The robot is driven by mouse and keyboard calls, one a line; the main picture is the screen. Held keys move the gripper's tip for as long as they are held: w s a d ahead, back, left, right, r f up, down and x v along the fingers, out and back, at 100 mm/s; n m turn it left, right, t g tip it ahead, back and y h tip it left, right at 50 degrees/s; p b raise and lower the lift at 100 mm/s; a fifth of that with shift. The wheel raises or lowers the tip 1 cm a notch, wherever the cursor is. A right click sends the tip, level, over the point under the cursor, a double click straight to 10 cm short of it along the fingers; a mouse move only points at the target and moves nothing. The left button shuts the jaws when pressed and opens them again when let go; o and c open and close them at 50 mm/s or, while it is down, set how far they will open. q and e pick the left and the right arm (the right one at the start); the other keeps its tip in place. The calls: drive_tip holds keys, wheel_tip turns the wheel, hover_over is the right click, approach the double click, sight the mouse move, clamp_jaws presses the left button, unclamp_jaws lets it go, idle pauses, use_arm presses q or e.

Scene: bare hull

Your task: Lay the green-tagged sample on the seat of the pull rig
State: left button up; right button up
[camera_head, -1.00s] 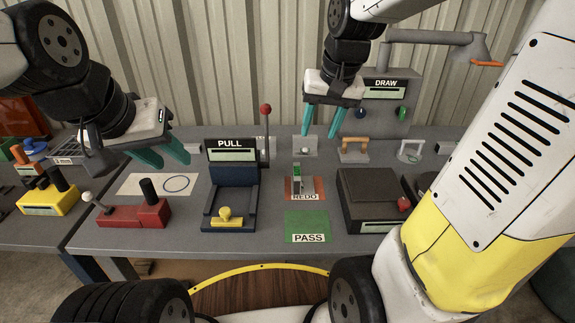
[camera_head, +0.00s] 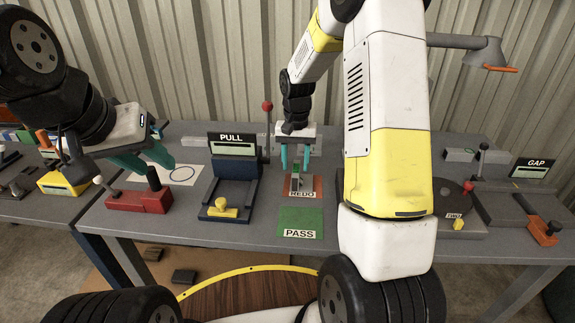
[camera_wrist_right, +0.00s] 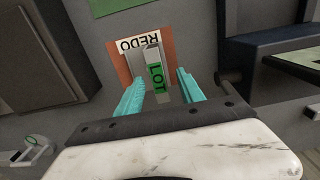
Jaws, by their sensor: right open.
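The sample, a grey piece with a green tag (camera_head: 295,178), stands on the orange REDO mat (camera_head: 301,195). The right wrist view shows its green LOT label (camera_wrist_right: 156,80). My right gripper (camera_head: 296,166) is open just above the sample; in the right wrist view its teal fingers (camera_wrist_right: 161,78) are apart, one on each side of it. Contact cannot be told. The pull rig (camera_head: 233,167), with a PULL sign, a blue seat (camera_head: 232,193) and a yellow knob, stands left of the mat; its seat is empty. My left gripper (camera_head: 147,159) is open and empty at the left.
A green PASS mat (camera_head: 301,219) lies in front of the REDO mat. The rig's upright lever with a red ball (camera_head: 267,107) rises between rig and mat. My right arm hides the bench's middle right.

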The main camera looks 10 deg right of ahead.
sight(296, 168)
wheel_tip(296, 168, down, 4)
drive_tip(key=shift+s+d+r, duration=0.1)
drive_tip(key=shift+d+r, duration=0.05)
clamp_jaws()
drive_tip(key=shift+r, duration=0.15)
